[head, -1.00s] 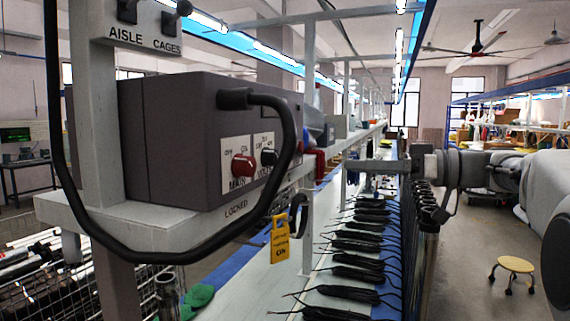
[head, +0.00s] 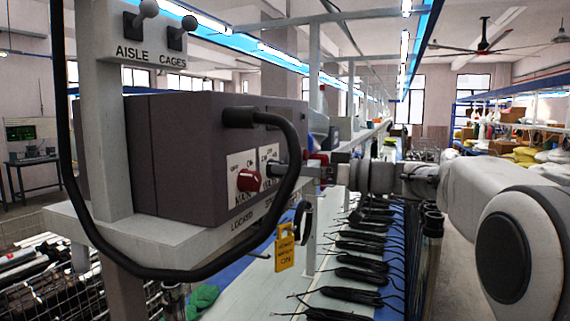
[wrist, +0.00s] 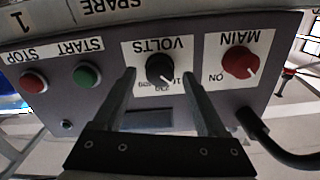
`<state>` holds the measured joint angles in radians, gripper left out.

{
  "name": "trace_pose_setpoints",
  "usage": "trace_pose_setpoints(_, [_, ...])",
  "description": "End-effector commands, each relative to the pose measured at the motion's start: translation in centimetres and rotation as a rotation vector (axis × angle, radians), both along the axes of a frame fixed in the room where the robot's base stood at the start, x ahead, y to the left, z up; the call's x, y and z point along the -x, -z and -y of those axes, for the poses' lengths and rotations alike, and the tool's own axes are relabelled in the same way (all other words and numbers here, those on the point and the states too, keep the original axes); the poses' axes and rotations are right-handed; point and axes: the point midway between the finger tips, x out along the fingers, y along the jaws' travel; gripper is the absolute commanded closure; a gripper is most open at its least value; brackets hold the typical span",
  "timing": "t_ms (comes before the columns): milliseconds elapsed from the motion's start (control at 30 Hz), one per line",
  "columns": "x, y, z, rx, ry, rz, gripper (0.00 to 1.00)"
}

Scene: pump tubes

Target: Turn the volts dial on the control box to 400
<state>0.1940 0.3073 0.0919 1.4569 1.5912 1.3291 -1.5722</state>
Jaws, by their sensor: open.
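The control box (head: 180,150) is a dark grey box on a white shelf. In the wrist view its front is upside down. The black volts dial (wrist: 160,69) sits on a white VOLTS plate (wrist: 133,52). Its white pointer mark points to the picture's lower right, toward a partly hidden number starting "10". The other numbers are too small to read surely. My gripper (wrist: 158,76) is open, one finger on each side of the dial; contact is not clear. In the head view my gripper (head: 308,172) is at the box front, partly hiding the dial.
The red MAIN knob (wrist: 240,62) is beside the volts dial. Green START (wrist: 87,75) and red STOP (wrist: 32,81) buttons are on the other side. A thick black cable (head: 290,200) loops before the box.

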Motion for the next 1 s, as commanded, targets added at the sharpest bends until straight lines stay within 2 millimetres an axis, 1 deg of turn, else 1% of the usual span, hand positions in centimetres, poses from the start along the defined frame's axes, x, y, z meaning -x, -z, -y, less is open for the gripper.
trace_pose_setpoints(33, [-0.21, -0.11, -0.58, 0.000, -0.001, -0.001, 0.26])
trace_pose_setpoints(133, [-0.45, -0.04, -1.25, 0.001, 0.000, 0.000, 0.26])
trace_pose_setpoints(467, [-0.58, 0.04, -1.54, 0.000, 0.001, 0.000, 0.26])
trace_pose_setpoints(567, [-0.58, 0.03, -1.53, 0.000, 0.001, 0.000, 0.42])
trace_pose_setpoints(600, [-0.58, 0.03, -1.52, 0.000, 0.001, 0.000, 0.49])
trace_pose_setpoints(867, [-0.56, 0.03, -1.52, 0.001, 0.001, 0.000, 0.96])
trace_pose_setpoints(900, [-0.57, 0.03, -1.52, 0.001, 0.001, 0.000, 1.00])
trace_pose_setpoints(1000, [-0.57, 0.03, -1.52, 0.001, 0.001, 0.000, 1.00])
